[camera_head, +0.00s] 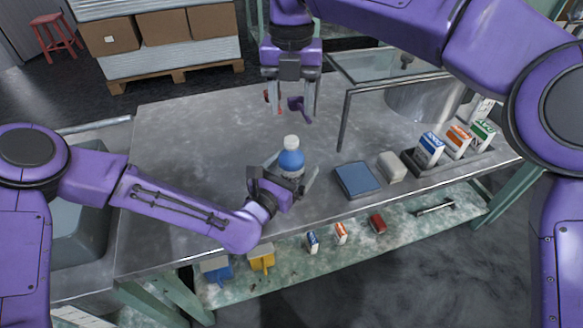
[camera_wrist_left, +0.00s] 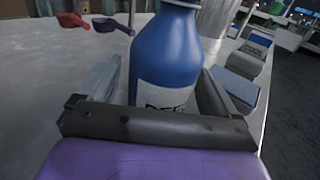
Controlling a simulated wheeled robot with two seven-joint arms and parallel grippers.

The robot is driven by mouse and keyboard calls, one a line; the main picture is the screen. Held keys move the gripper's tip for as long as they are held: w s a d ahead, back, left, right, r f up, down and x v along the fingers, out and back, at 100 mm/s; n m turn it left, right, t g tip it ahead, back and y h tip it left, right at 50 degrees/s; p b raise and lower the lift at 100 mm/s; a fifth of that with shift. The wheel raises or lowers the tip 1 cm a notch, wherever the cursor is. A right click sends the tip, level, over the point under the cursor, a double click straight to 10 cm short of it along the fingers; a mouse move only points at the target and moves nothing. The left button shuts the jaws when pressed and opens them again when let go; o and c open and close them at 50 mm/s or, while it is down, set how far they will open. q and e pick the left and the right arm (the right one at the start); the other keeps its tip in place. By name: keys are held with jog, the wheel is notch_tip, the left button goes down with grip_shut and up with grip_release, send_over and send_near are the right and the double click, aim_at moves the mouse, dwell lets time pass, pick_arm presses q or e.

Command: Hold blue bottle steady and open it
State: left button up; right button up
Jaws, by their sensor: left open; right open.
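The blue bottle (camera_head: 291,160) stands upright on the metal table, with a white cap (camera_head: 291,142) on top. In the left wrist view the bottle (camera_wrist_left: 166,55) shows a white label, and its top is cut off by the frame. My left gripper (camera_head: 292,180) is open, low at the bottle, with one finger on each side of it. In the left wrist view a gap shows between the bottle and the fingers (camera_wrist_left: 160,95). My right gripper (camera_head: 291,108) is open and empty, pointing down above the table behind the bottle.
A blue box (camera_head: 358,180) and a pale block (camera_head: 392,166) lie right of the bottle. Several cartons (camera_head: 458,140) stand in a dark tray at the right. Red and purple scoops (camera_wrist_left: 110,24) lie behind the bottle. The table's left part is clear.

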aim_at(292, 139)
pick_arm(q)
grip_shut()
pick_arm(e)
jog(key=m, duration=1.7)
jog(key=shift+f+m, duration=0.1)
jog(key=shift+m, duration=0.3)
notch_tip(292, 139, down, 8)
jog(key=shift+r, duration=0.1)
grip_shut()
jog(key=n, duration=0.6)
jog(key=shift+n, duration=0.4)
jog(key=n, duration=0.9)
jog(key=shift+n, duration=0.3)
jog(key=n, duration=1.5)
jog(key=shift+r, duration=0.1)
jog(key=n, duration=0.4)
